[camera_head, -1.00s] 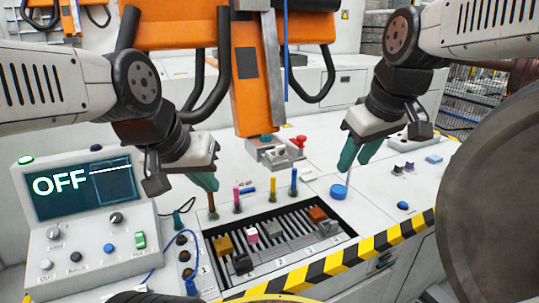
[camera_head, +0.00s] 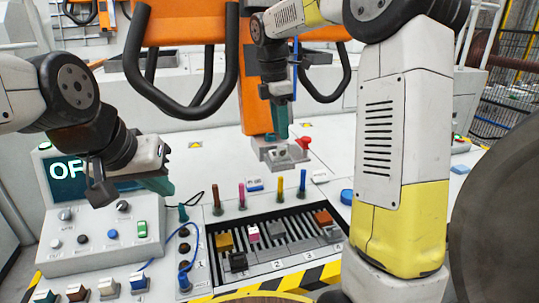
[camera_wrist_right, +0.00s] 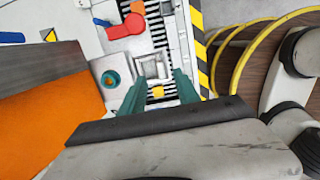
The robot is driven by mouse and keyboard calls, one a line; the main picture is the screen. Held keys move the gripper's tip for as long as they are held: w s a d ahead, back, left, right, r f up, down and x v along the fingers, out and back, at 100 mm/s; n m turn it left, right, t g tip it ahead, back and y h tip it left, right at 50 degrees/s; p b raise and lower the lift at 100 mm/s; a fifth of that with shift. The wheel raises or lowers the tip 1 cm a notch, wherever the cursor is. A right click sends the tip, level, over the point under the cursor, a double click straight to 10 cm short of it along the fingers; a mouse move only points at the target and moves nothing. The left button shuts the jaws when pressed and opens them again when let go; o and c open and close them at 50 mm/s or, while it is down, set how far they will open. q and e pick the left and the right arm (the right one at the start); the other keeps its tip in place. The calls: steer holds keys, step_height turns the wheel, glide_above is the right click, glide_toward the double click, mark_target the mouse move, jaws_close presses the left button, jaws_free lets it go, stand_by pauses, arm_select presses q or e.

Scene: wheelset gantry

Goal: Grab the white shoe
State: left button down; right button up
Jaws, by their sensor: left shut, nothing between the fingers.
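I cannot tell for certain which piece is the white shoe. A pale, squarish piece (camera_wrist_right: 152,68) lies below and between my right fingers in the right wrist view. My right gripper (camera_head: 280,120) points down over the grey fixture (camera_head: 279,154) at the foot of the orange column. In the wrist view its teal fingers (camera_wrist_right: 158,90) are apart and nothing is seen gripped. A pale block (camera_head: 274,231) lies in the slatted tray among coloured ones. My left gripper (camera_head: 158,186) is shut and empty above the control box's right end.
The orange column (camera_head: 255,80) rises behind the fixture, with a red handle (camera_head: 303,142) beside it. The tray (camera_head: 297,230) holds several blocks, including a gold one (camera_head: 225,242). Coloured upright pegs stand behind it. My right arm hides the panel's right side.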

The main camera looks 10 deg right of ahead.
mark_target(282, 146)
steer(key=f, duration=0.6)
steer(key=shift+d+f, duration=0.25)
steer(key=shift+d, duration=0.1)
steer(key=shift+c, duration=0.2)
jaws_close()
